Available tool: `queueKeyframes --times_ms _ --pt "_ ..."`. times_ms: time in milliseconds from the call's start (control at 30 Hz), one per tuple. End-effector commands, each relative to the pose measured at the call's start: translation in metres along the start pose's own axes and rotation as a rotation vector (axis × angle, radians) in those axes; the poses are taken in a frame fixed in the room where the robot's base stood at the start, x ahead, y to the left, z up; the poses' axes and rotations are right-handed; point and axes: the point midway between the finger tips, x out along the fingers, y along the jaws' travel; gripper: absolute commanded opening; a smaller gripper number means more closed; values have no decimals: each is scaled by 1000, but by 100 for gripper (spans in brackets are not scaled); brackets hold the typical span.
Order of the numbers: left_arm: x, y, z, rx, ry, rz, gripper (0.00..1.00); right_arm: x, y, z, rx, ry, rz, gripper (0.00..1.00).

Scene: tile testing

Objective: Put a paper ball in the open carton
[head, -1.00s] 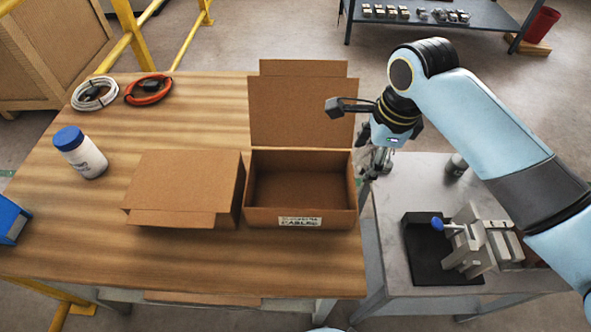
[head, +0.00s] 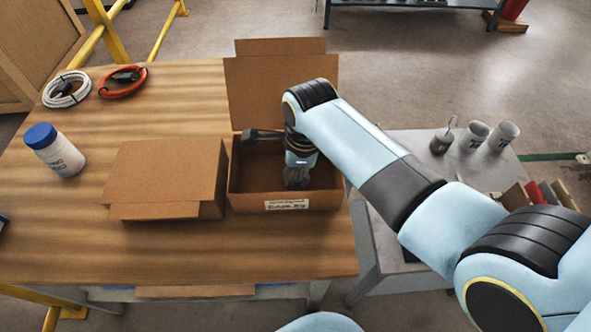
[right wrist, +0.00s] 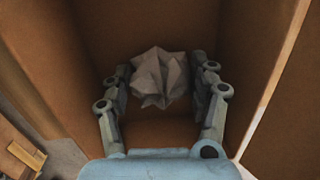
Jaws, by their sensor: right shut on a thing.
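The open carton (head: 240,201) stands on the wooden table with its lid raised at the back and a label on its front. My right gripper (head: 297,182) reaches down inside it from above. In the right wrist view, my right gripper (right wrist: 164,82) is shut on a crumpled grey-white paper ball (right wrist: 160,76), with the carton walls (right wrist: 150,20) around it. I cannot tell whether the ball touches the carton floor. In the head view the ball is hard to make out at the fingertips. My left gripper is not in view.
A closed carton (head: 165,170) sits just left of the open one. A grey side table (head: 400,150) with cups (head: 474,137) stands at right.

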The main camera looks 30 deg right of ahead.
Motion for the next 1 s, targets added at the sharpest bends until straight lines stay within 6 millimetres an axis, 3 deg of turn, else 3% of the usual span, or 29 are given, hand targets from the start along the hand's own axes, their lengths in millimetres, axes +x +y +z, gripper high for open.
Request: queueKeyframes --times_ms 233,267,433,767,1000 --pt "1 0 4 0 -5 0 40 2 0 0 0 0 0 47" --pt "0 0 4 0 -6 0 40 1 0 0 0 0 0 64" --pt "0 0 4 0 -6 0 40 1 0 0 0 0 0 84" --pt "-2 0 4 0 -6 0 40 -4 0 0 1 -1 -1 84" --pt "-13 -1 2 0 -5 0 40 -50 -1 1 1 -3 -3 84"
